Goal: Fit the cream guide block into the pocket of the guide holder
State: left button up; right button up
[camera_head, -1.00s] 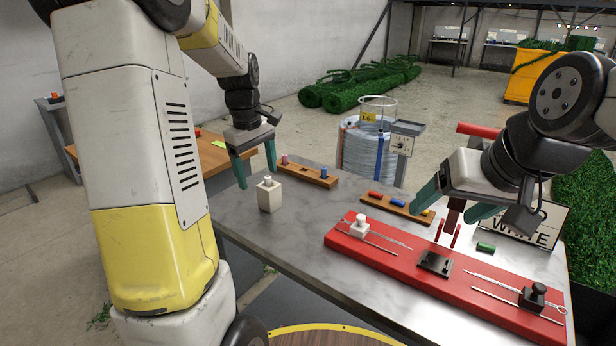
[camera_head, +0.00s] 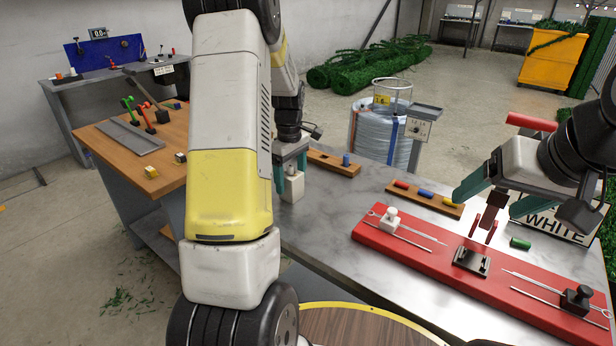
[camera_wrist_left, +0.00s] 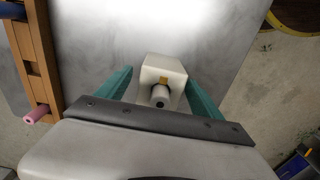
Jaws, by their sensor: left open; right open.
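The cream guide block (camera_head: 291,188), with a light knob on top, stands upright on the grey table. My left gripper (camera_head: 290,172) is over it, one teal finger on each side, open. In the left wrist view the block (camera_wrist_left: 163,68) sits between the spread fingers, with gaps visible. A wooden holder (camera_head: 345,168) with a blue peg and a dark pocket lies just behind and right; I take it as the guide holder. Its pink peg shows in the left wrist view (camera_wrist_left: 37,114) and is hidden in the head view. My right gripper (camera_head: 497,200) is open over the red board.
The red board (camera_head: 430,265) carries a white block, black blocks and metal rods. A second wooden rack (camera_head: 428,198) holds red, blue and yellow pieces. A green cylinder (camera_head: 520,243) lies near a WHITE sign (camera_head: 560,226). The table's front middle is clear.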

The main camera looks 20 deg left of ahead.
pick_arm(q)
jog(key=shift+f, duration=0.35)
jog(key=shift+c, duration=0.5)
jog(key=c, duration=1.6)
jog(key=shift+o, duration=0.2)
jog(key=shift+r, duration=0.15)
